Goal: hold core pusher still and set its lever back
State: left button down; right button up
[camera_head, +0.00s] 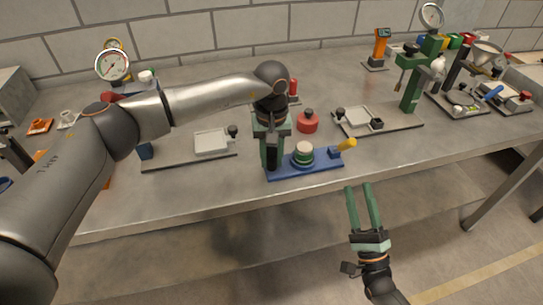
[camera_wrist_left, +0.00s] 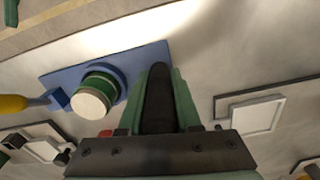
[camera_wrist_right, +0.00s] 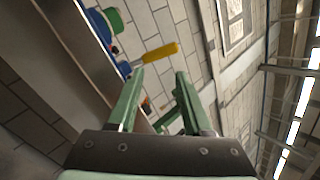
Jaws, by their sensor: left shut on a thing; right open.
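The core pusher has a blue base (camera_head: 318,168) at the table's front edge, with a round green-and-white piece (camera_head: 303,154) on top and a lever with a yellow handle (camera_head: 347,145) at its right end. My left gripper (camera_head: 271,160) points down at the base's left end, shut on a dark upright post (camera_wrist_left: 160,98) of the pusher. The lever's pivot shows small and blue in the left wrist view (camera_wrist_left: 57,99). My right gripper (camera_head: 358,187) is open and empty, off the table's front edge, below and apart from the yellow handle, which also shows in the right wrist view (camera_wrist_right: 160,53).
A red round weight (camera_head: 307,122) stands behind the pusher. Flat plates with white trays (camera_head: 210,142) (camera_head: 358,117) lie left and right. A green stand with a dial (camera_head: 414,88) is at the back right. Space before the table is free.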

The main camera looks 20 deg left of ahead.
dwell(0.4)
jog(key=shift+o, duration=0.6)
jog(key=n+g+h, duration=0.1)
jog(key=n+g, duration=0.7)
jog(key=n, duration=1.8)
send_near(336, 148)
notch_tip(336, 148, up, 4)
jog(key=s+d, duration=0.1)
jog(key=s, duration=0.1)
jog(key=x, duration=1.2)
jog(key=shift+w+d, duration=0.15)
jog(key=shift+w, duration=0.05)
jog(key=shift+n, duration=0.3)
grip_shut()
